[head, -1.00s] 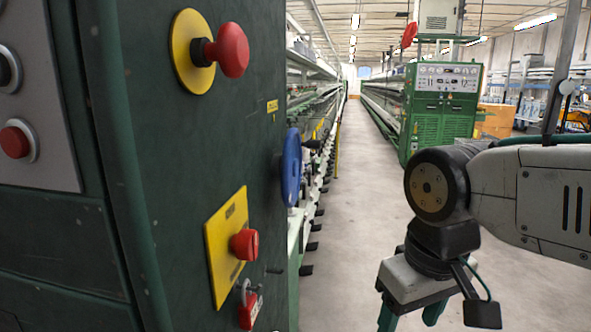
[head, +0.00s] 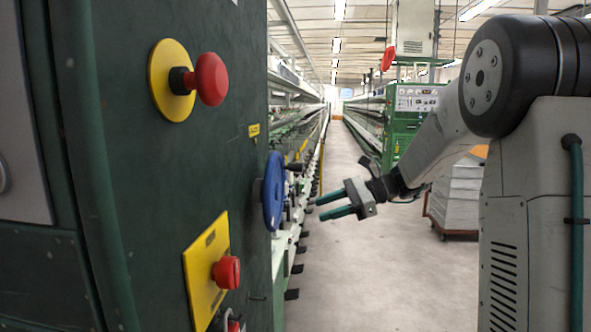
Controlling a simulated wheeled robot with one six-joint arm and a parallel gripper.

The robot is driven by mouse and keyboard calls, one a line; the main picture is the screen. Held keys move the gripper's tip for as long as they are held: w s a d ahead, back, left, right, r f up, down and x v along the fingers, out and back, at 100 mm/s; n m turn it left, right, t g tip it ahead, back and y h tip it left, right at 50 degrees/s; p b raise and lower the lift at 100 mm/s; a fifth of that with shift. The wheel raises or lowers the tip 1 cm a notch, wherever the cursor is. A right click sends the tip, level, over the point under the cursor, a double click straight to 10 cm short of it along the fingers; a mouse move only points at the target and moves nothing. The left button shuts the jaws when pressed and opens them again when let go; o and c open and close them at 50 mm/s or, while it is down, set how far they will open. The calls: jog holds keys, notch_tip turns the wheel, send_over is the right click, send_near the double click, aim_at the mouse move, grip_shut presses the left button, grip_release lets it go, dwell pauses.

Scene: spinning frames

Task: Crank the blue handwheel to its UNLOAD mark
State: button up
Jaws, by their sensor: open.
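The blue handwheel (head: 273,191) is mounted on the green machine's side panel, seen nearly edge-on in the head view. A dark crank knob (head: 295,167) sticks out from its right side near the top. The UNLOAD mark cannot be made out; a small yellow label (head: 254,130) sits on the panel above the wheel, its text too small to read. My gripper (head: 318,207) is open and empty, to the right of the handwheel and apart from it, its two green fingers pointing left toward the wheel.
A red mushroom button (head: 211,79) on a yellow disc and a red knob (head: 227,272) on a yellow plate (head: 206,262) jut from the panel. The aisle floor (head: 345,270) is clear. A grey stack on a wheeled cart (head: 457,195) stands behind my arm.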

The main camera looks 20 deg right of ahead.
jog(key=w+d+r+m+t+y, duration=0.1)
jog(key=w+d+r+m+t, duration=0.1)
jog(key=w+r, duration=0.15)
jog(key=m+t+y, duration=0.2)
jog(key=m, duration=0.1)
send_near(297, 168)
jog(key=w+a, duration=0.2)
jog(key=w, duration=0.1)
jog(key=x, duration=0.7)
jog(key=shift+s+f, duration=0.15)
jog(key=shift+c, duration=0.4)
grip_shut()
